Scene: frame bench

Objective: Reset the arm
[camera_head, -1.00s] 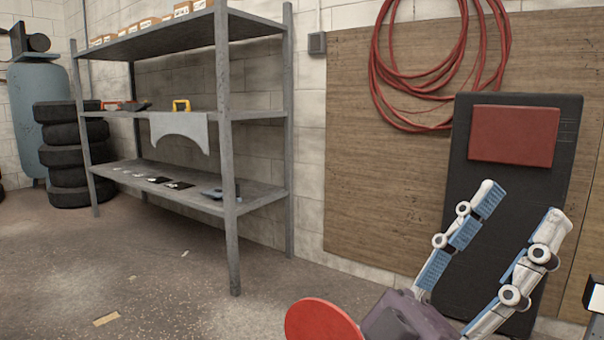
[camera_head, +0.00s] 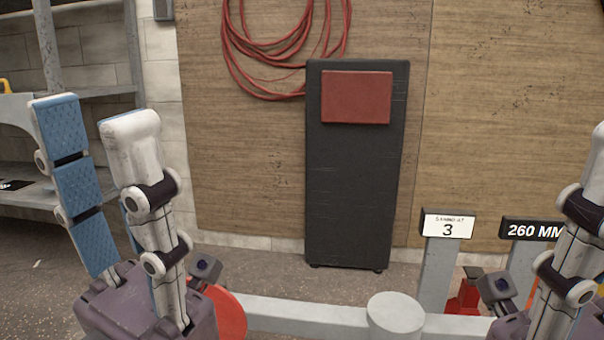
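My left gripper (camera_head: 95,118) is raised at the left, fingers pointing up. Its two fingers stand apart, with blue ribbed pads on one of them in plain sight, and nothing shows between them. My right gripper (camera_head: 575,215) shows only in part at the right edge, with white jointed links. The rest of it is cut off by the picture edge, so its opening cannot be seen. Neither gripper is seen touching an object.
A pale bar (camera_head: 300,314) with a round grey post (camera_head: 395,318) crosses the bottom. A red disc (camera_head: 231,316) is behind my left gripper. Signs reading 3 (camera_head: 447,226) and 260 MM (camera_head: 533,230) stand right. A black panel (camera_head: 350,190) stands against the wood wall under a red hose (camera_head: 285,45).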

